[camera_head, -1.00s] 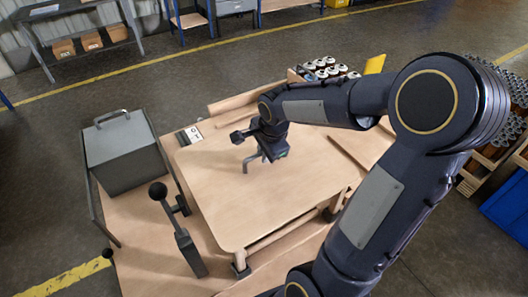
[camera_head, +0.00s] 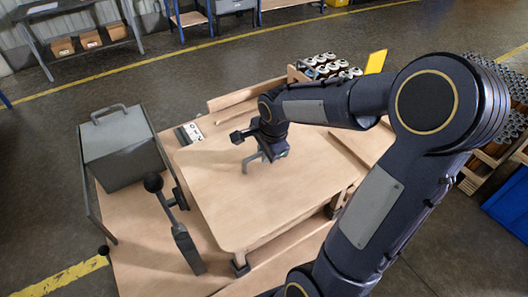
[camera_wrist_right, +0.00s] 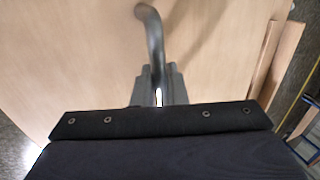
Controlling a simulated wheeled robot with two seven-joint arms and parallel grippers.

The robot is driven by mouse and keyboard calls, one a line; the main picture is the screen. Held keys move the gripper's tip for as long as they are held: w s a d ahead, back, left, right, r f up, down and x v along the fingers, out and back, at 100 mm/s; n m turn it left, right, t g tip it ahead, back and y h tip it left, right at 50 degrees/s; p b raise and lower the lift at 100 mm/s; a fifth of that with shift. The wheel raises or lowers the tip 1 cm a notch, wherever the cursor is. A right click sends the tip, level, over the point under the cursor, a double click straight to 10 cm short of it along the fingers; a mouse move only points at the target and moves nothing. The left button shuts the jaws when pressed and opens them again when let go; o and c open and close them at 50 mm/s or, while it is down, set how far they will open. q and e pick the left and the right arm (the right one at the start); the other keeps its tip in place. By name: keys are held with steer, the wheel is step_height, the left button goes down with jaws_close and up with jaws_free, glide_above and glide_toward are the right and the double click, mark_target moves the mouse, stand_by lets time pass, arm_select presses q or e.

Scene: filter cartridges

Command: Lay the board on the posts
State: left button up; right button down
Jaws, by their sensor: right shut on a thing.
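The board (camera_head: 247,205) is a large pale wooden panel with rounded corners. It lies above the wooden bench, and a dark post foot (camera_head: 240,264) shows under its front corner. Whether the board touches all its posts is hidden. A grey bent handle (camera_head: 251,160) stands on the board. My right gripper (camera_head: 262,152) is at the handle; in the right wrist view its fingers (camera_wrist_right: 160,90) are shut on the handle (camera_wrist_right: 150,35), with the board (camera_wrist_right: 75,65) behind. My left gripper is not in view.
A grey lidded box (camera_head: 122,155) and a black-knobbed lever (camera_head: 168,215) stand left of the board. Several cartridges (camera_head: 325,67) stand behind it near a yellow panel (camera_head: 376,61). A blue bin (camera_head: 508,212) is at the right.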

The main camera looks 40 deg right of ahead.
steer(key=shift+w+f+b, duration=0.1)
steer(key=shift+f+b, duration=0.2)
steer(key=shift+f, duration=0.05)
steer(key=c, duration=1.4)
jaws_free()
steer(key=shift+o, duration=0.2)
steer(key=shift+f, duration=0.1)
steer(key=v, duration=0.8)
